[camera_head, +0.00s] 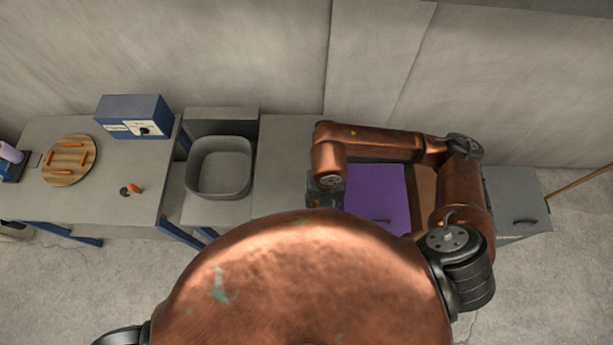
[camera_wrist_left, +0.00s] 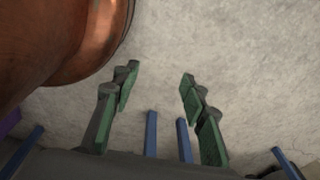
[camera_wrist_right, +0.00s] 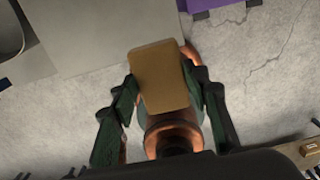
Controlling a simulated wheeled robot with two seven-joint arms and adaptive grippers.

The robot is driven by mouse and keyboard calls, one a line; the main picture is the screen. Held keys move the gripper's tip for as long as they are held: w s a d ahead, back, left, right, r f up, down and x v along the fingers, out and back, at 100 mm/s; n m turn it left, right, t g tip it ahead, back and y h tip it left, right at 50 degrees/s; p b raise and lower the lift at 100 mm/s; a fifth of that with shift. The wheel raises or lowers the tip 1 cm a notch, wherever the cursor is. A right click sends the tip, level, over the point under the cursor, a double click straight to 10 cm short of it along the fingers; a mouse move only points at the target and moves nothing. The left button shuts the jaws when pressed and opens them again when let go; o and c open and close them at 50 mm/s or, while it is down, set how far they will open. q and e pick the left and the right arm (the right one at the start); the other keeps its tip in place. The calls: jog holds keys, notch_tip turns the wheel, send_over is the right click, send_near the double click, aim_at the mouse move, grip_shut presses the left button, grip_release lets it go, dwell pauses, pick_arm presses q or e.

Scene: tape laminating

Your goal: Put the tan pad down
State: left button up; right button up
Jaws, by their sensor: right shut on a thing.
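The tan pad (camera_wrist_right: 158,76) is a flat, rounded rectangle held between the green-lined fingers of my right gripper (camera_wrist_right: 162,88) in the right wrist view. Below it in that view are a grey table edge and the concrete floor. In the head view my right gripper (camera_head: 326,192) hangs at the left edge of a purple panel, and the pad is hidden there. My left gripper (camera_wrist_left: 158,84) is open and empty above the floor in the left wrist view.
The purple panel (camera_head: 375,195) has a brown surface (camera_head: 424,190) to its right. A grey bin (camera_head: 220,168) stands left of a bare grey tabletop (camera_head: 283,165). Further left are a blue box (camera_head: 134,116) and a round wooden board (camera_head: 69,160) with orange sticks.

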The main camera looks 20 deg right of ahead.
jog(key=shift+s, duration=0.1)
jog(key=shift+w+a+f, duration=0.15)
jog(key=shift+w, duration=0.3)
jog(key=w+f, duration=0.2)
jog(key=w, duration=0.2)
jog(key=w+f+p, duration=0.1)
jog(key=w+f, duration=0.5)
jog(key=w, duration=0.1)
jog(key=shift+w, duration=0.35)
jog(key=shift+w+f, duration=0.35)
jog(key=shift+f, duration=0.1)
jog(key=shift+w+f+p, duration=0.15)
jog(key=shift+f+p, duration=0.05)
jog(key=shift+f, duration=0.4)
jog(key=shift+w+f+p, duration=0.15)
jog(key=shift+f, duration=0.75)
jog(key=shift+c, duration=0.4)
pick_arm(q)
jog(key=shift+s+r, duration=0.85)
jog(key=shift+s, duration=0.25)
pick_arm(e)
jog(key=shift+s+f, duration=0.1)
jog(key=shift+f, duration=0.15)
